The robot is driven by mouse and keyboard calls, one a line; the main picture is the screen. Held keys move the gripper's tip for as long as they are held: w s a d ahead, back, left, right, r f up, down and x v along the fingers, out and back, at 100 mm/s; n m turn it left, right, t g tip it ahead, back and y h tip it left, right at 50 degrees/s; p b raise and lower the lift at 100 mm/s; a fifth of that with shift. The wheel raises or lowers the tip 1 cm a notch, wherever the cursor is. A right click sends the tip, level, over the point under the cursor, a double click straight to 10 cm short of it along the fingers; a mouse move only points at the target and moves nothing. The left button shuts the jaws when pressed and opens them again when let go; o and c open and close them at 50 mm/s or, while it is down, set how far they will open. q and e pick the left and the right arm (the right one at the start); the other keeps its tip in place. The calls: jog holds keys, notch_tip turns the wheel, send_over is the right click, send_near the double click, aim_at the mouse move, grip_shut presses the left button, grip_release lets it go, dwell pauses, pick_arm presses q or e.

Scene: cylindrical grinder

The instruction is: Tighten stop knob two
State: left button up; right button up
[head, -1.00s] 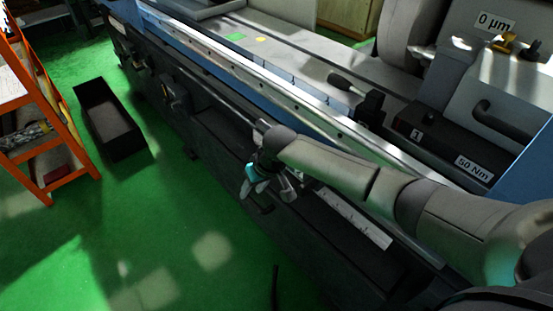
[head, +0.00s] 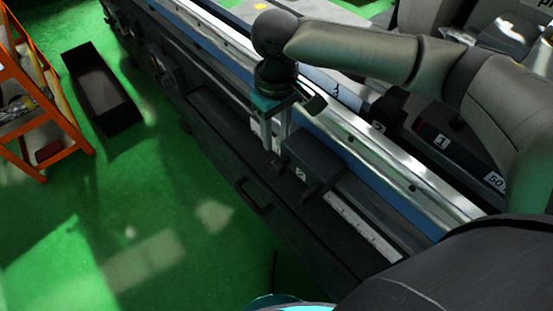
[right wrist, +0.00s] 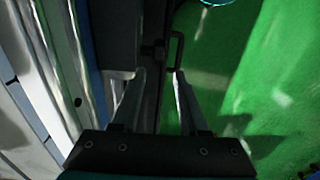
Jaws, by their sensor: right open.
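My right gripper (head: 276,143) is open and points down over the dark front rail of the grinder, just left of a dark stop block (head: 316,160). In the right wrist view its two fingers (right wrist: 160,72) stand apart with nothing gripped between them. A small dark knob-like part (right wrist: 159,48) shows beyond the fingertips, beside the block; I cannot tell whether a finger touches it. A small white label (head: 301,174) sits on the block's front, its number too small to read surely. My left gripper is not seen.
A drawer-like handle (head: 254,200) sticks out from the machine's front. A pale scale strip (head: 362,226) runs along the rail. The bright metal guide (head: 370,150) lies behind. A black bin (head: 100,90) and orange rack (head: 35,90) stand on the open green floor.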

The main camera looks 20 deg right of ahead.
send_over(276, 162)
notch_tip(276, 162, down, 4)
jog(key=shift+s+f+b, duration=0.15)
jog(key=shift+f+b, duration=0.05)
jog(key=shift+b, duration=0.25)
notch_tip(276, 162, down, 6)
jog(key=shift+r+b, duration=0.15)
jog(key=shift+b, duration=0.6)
jog(key=shift+f, duration=0.45)
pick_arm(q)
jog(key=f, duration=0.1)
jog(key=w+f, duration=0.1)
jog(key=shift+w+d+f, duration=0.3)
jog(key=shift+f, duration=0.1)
pick_arm(e)
grip_shut()
